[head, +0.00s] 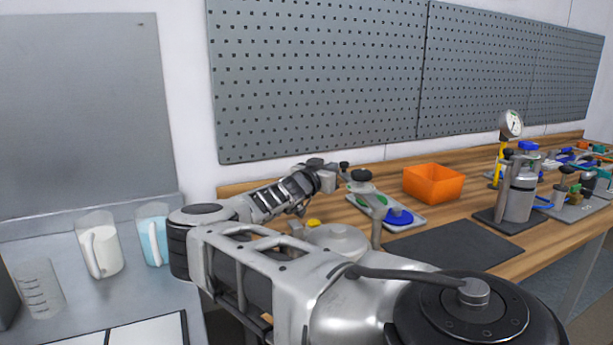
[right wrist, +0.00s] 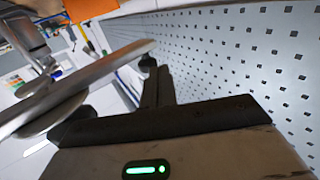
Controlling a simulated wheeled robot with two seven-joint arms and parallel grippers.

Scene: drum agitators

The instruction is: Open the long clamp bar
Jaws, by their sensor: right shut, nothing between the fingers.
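A long flat metal bar (right wrist: 92,80), which looks like the long clamp bar, runs diagonally across the left of the right wrist view. A rounded metal piece lies beneath it. My right gripper (right wrist: 150,66) is shut and empty, with its dark fingers beside the bar's far end; I cannot tell whether they touch. In the head view my right arm reaches left, then bends back to the gripper (head: 342,167) above the bench. A round grey metal lid (head: 337,238) shows behind my arm, which hides much around it. My left gripper is out of view.
An orange bin (head: 433,183), a dark mat (head: 452,246) and a gauge device (head: 511,125) are on the wooden bench. Measuring jugs (head: 98,245) stand on the grey counter at left. A perforated panel (head: 320,80) rises behind the bench.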

